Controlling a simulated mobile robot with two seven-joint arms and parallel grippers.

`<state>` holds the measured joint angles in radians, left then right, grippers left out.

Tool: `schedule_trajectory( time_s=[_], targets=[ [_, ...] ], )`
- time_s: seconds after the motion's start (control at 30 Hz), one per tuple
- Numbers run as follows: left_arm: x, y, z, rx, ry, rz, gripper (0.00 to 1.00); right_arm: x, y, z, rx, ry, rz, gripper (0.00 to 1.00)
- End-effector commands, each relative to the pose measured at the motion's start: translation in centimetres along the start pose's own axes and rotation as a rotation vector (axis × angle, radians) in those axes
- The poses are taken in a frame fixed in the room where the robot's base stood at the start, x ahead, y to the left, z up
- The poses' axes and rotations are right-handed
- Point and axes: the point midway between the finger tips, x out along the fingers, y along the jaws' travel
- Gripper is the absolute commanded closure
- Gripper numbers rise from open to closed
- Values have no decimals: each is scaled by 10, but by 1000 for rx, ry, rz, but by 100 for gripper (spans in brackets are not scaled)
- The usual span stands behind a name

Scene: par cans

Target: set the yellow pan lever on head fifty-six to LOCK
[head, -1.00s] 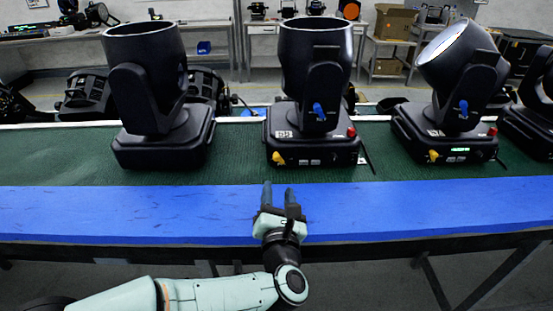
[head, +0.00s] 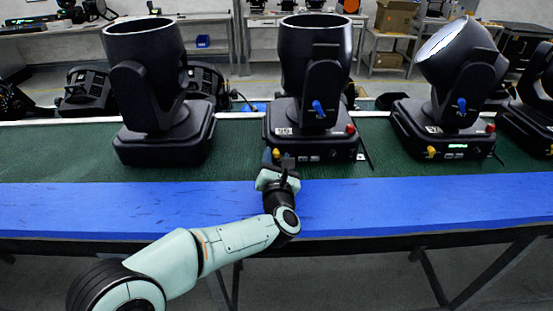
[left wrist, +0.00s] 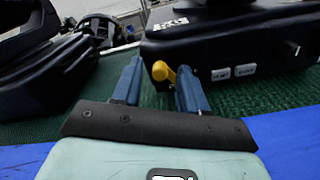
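The middle moving head (head: 312,130) stands upright on the bench; its number tag is too small to read surely. Its yellow pan lever (head: 276,153) sits at the lower left of the base front. In the left wrist view the yellow lever (left wrist: 163,71) shows between my fingers, its right end close to or touching the right finger. My left gripper (head: 278,161) is open at the front of the base, with a finger on each side of the lever; it also shows in the left wrist view (left wrist: 158,82). My right gripper is not in view.
A blue tilt lever (head: 318,109) and red knob (head: 350,129) are on the same head. Another head (head: 160,135) stands left, and a tilted one (head: 445,130) with its own yellow lever stands right. The blue front strip (head: 420,205) is clear.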

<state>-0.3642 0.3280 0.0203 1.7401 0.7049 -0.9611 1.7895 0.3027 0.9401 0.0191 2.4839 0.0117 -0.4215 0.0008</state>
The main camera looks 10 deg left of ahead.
Motion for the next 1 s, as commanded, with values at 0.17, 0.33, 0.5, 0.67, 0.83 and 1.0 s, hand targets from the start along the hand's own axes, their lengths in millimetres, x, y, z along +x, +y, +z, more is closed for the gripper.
schedule_trajectory(
  time_s=[0.17,0.33,0.5,0.67,0.83,1.0],
  targets=[
    [0,0,0,0,0,0,100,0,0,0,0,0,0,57],
    [0,0,0,3,0,0,100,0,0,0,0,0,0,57],
    [0,-1,1,35,0,0,100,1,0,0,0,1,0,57],
    [-1,-3,3,111,-1,-1,100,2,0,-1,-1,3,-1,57],
    [-1,-6,6,244,-1,-1,100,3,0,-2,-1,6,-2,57],
    [-1,-11,9,402,0,0,100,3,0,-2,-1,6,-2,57]
  ],
)
